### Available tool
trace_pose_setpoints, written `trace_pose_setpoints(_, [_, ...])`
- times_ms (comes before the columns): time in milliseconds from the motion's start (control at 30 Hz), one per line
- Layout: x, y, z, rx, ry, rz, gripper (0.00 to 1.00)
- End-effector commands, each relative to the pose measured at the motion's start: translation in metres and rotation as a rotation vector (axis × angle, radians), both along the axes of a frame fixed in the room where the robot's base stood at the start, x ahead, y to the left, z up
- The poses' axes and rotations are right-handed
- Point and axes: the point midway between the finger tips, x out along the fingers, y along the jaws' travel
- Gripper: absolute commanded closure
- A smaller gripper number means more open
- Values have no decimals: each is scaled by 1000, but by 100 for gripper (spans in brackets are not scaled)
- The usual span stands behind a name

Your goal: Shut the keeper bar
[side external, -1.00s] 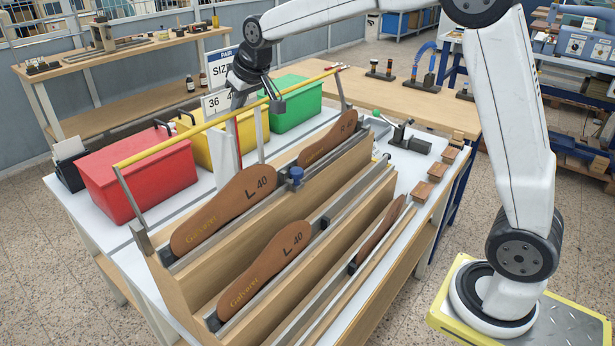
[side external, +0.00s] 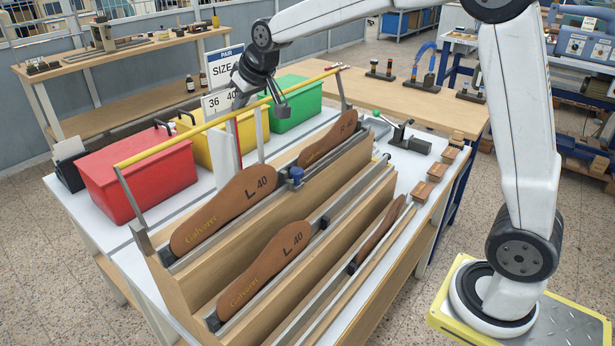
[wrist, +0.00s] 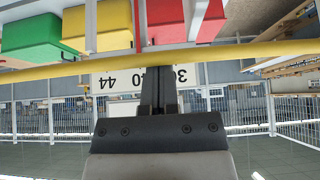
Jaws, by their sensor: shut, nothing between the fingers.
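The keeper bar (side external: 170,140) is a long yellow rod carried on grey end arms that stand up from the back of the wooden rack (side external: 160,300). It is raised, well clear of the brown insoles. In the wrist view the bar (wrist: 60,66) crosses the picture at the fingertips. My gripper (side external: 283,109) is close by the bar, towards its far end, and its fingers are shut and empty. The fingers (wrist: 158,80) overlap the bar in the wrist view; I cannot tell whether they touch it.
Brown insoles marked L 40 (side external: 225,208) (side external: 265,268) stand in the rack's rows. Red (side external: 135,180), yellow (side external: 207,152) and green (side external: 295,100) bins stand behind the bar. A size sign (side external: 226,68) rises near my gripper. A small clamp (side external: 408,140) and wooden blocks (side external: 432,172) lie to the right.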

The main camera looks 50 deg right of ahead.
Motion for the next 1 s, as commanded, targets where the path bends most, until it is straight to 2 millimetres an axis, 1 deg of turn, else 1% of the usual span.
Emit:
trace_pose_setpoints(267, [-11,0,2,0,-72,0,100])
trace_pose_setpoints(500, [-28,0,4,0,-203,0,100])
trace_pose_setpoints(567, [-32,0,5,0,-199,0,100])
trace_pose_setpoints(733, [-47,0,5,0,-198,0,100])
trace_pose_setpoints(1000, [-79,0,-1,0,-198,0,100])
